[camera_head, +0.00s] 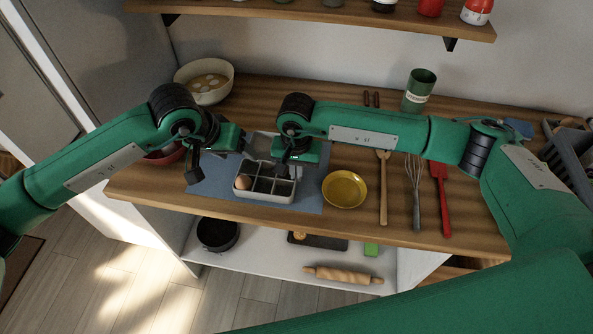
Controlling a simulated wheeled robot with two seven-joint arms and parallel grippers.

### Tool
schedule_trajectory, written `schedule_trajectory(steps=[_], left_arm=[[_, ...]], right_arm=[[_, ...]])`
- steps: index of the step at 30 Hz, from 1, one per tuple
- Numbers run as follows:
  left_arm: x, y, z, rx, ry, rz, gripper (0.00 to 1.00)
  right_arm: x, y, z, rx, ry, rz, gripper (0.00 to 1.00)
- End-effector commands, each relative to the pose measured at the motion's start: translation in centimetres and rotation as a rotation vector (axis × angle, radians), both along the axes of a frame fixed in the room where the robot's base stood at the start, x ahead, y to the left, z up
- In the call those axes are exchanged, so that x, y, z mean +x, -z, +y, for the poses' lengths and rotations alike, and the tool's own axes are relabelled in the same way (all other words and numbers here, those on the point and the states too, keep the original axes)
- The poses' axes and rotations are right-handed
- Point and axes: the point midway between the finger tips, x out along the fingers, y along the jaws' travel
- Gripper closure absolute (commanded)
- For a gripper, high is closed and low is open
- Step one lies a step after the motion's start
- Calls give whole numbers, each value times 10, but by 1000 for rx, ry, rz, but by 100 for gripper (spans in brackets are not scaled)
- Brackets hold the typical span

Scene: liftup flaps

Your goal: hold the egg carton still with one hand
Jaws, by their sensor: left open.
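The egg carton (266,196) is a light grey box with several dark compartments, on a blue mat (216,195) on the wooden counter. A brown egg (242,183) shows in its front left compartment. My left gripper (196,170) is open, left of the carton and apart from it in the picture. My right gripper (281,169) is over the carton's back right part and hides some of it. I cannot tell whether it touches the carton, or whether its jaws are open or shut.
A bowl of eggs (204,82) stands at the back left. A yellow plate (344,188) is right of the carton, then a wooden spoon (383,190), a whisk (415,190) and a red spatula (441,195). A green cup (419,91) stands behind my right arm.

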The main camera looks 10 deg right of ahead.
Motion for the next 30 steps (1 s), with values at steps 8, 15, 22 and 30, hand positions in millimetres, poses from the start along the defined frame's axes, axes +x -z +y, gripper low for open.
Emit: schedule_trajectory(steps=[8,15,22,30], left_arm=[[0,0,0,0,0,0,37],[0,0,0,0,0,0,37],[0,0,0,0,0,0,37],[0,0,0,0,0,0,37]], right_arm=[[0,0,0,0,0,0,100],[0,0,0,0,0,0,93],[0,0,0,0,0,0,72],[1,-7,0,1,0,-1,72]])
